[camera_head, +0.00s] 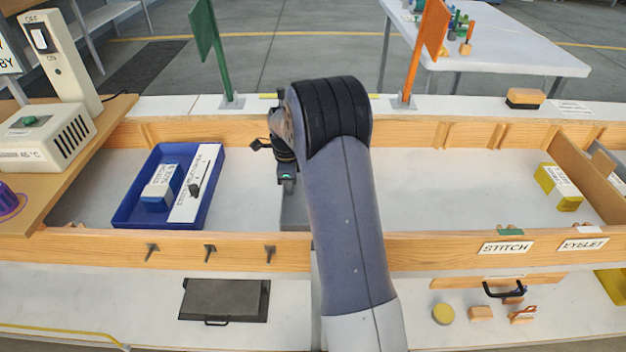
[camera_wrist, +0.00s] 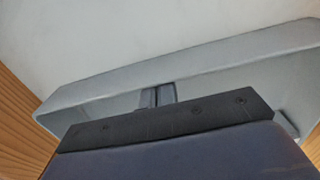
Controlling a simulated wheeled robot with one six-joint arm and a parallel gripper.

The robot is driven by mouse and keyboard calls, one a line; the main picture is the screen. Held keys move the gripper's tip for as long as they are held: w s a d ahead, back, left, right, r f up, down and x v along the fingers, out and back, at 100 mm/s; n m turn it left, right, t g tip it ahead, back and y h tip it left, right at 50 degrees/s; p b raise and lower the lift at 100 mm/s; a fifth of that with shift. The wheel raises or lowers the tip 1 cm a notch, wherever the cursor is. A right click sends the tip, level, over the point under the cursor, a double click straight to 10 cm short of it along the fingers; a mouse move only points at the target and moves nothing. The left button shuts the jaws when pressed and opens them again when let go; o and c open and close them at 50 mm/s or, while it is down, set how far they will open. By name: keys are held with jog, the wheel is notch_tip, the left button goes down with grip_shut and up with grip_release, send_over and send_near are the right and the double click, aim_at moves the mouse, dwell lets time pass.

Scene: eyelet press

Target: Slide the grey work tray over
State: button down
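The grey work tray (camera_wrist: 190,65) spans the wrist view, with its long wall running across the picture. In the head view only a small grey strip of it (camera_head: 293,213) shows left of my arm; the rest is hidden behind the arm. My gripper (camera_wrist: 157,94) has its two fingers side by side with almost no gap, and nothing shows between them. The fingertips are down at the tray, close to the inner side of its long wall; I cannot tell whether they touch it. In the head view my gripper (camera_head: 288,187) is partly hidden by the arm.
A blue tray (camera_head: 124,212) with a blue-and-white block and a labelled white plate stands to the left in the wooden-railed channel. The white channel floor (camera_head: 460,185) is clear right of my arm, up to a yellow block (camera_head: 559,188). The wooden front rail (camera_head: 440,250) bounds it.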

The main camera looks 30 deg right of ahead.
aim_at(232, 195)
jog(key=w+a+p, duration=0.1)
jog(key=w+a, duration=0.1)
jog(key=a, duration=0.3)
jog(key=w+a+p, duration=0.1)
jog(key=w+a, duration=0.2)
jog(key=a, duration=0.2)
jog(key=w+a+p, duration=0.2)
jog(key=a, duration=0.3)
jog(key=shift+w+a, duration=0.2)
jog(key=shift+s+d, duration=0.1)
jog(key=shift+d, duration=0.2)
jog(key=d, duration=0.1)
jog(key=s+d, duration=0.1)
jog(key=d+r, duration=0.1)
jog(key=shift+s+d, duration=0.1)
jog(key=shift+s, duration=0.2)
notch_tip(232, 195, up, 9)
